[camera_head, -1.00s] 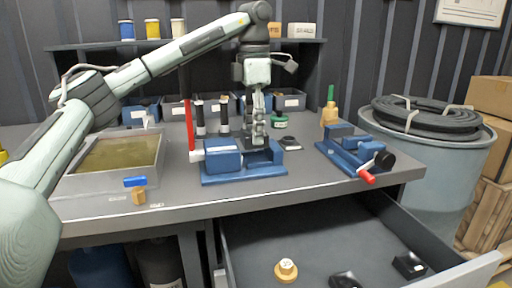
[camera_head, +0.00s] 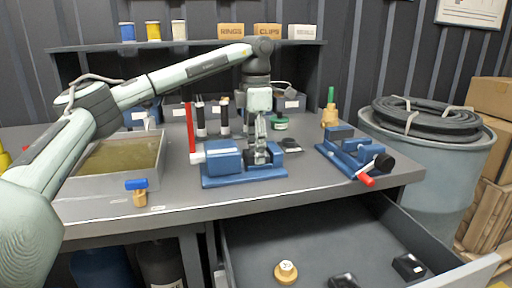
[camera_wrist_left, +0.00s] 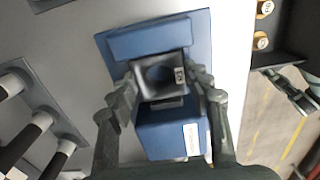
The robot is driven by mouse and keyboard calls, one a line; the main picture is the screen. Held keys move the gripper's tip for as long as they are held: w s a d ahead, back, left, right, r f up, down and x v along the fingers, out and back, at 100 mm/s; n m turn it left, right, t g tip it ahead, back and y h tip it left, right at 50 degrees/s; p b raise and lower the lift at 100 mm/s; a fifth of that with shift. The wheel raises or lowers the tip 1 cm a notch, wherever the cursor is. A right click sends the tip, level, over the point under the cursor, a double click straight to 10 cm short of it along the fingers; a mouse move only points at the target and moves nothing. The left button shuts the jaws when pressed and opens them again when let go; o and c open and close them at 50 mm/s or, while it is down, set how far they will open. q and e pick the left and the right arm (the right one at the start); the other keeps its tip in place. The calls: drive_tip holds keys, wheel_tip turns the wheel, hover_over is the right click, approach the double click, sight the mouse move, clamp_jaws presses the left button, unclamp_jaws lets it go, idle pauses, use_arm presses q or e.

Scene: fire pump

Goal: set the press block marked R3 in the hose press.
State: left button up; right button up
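The hose press (camera_head: 222,158) is a blue fixture near the table's front edge with a red upright lever (camera_head: 190,127). My left gripper (camera_head: 261,152) is low over its right part. In the left wrist view a dark hollow press block (camera_wrist_left: 158,78) lies between the fingertips of the left gripper (camera_wrist_left: 162,72), inside the blue press (camera_wrist_left: 165,132). The fingertips appear to touch its two sides. Its small label is turned and too small to read surely. A second gripper, seemingly my right one (camera_wrist_left: 294,92), shows at the right edge of that view; its opening is unclear.
A blue vise-like tool (camera_head: 352,150) stands right of the press, a shallow tank (camera_head: 110,187) left. Black-handled tools (camera_head: 200,120) stand behind.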

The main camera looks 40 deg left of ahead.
use_arm(q)
drive_tip(key=o, duration=0.3)
use_arm(e)
drive_tip(key=shift+r, duration=0.1)
use_arm(q)
drive_tip(key=shift+r, duration=0.1)
wheel_tip(320, 180, up, 12)
idle(0.4)
use_arm(e)
drive_tip(key=shift+c, duration=0.4)
idle(0.9)
